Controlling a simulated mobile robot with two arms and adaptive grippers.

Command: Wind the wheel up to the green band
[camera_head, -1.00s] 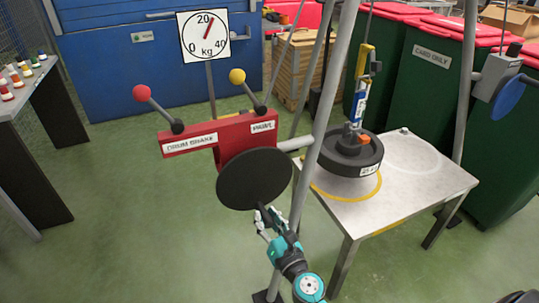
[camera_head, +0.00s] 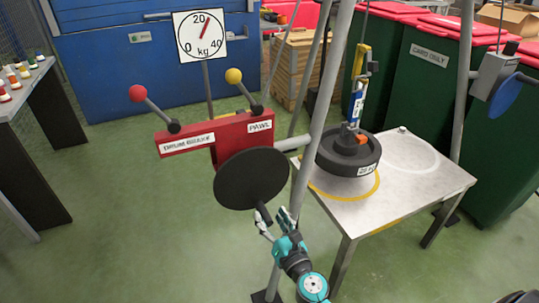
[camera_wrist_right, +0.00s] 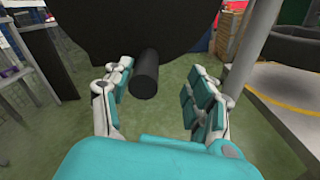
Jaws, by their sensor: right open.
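The wheel is a black disc (camera_head: 250,180) on the red drum housing (camera_head: 228,136), with a dark handle peg (camera_head: 263,214) at its lower edge. My right gripper (camera_head: 273,223) is open just below the wheel. In the right wrist view the peg (camera_wrist_right: 146,74) stands between the spread fingers (camera_wrist_right: 158,84), nearer the left one, and no grip on it shows. The dial (camera_head: 200,37) reads 0, 20 and 40 kg, its needle a little past 20. I cannot make out a green band. My left gripper is not in view.
Red-knobbed (camera_head: 138,93) and yellow-knobbed (camera_head: 234,76) levers rise from the housing. A black weight (camera_head: 348,155) with a blue-yellow hanger (camera_head: 358,95) is at the metal table (camera_head: 410,190). A grey tripod leg (camera_head: 317,120) stands right of the wheel. Green bins are behind.

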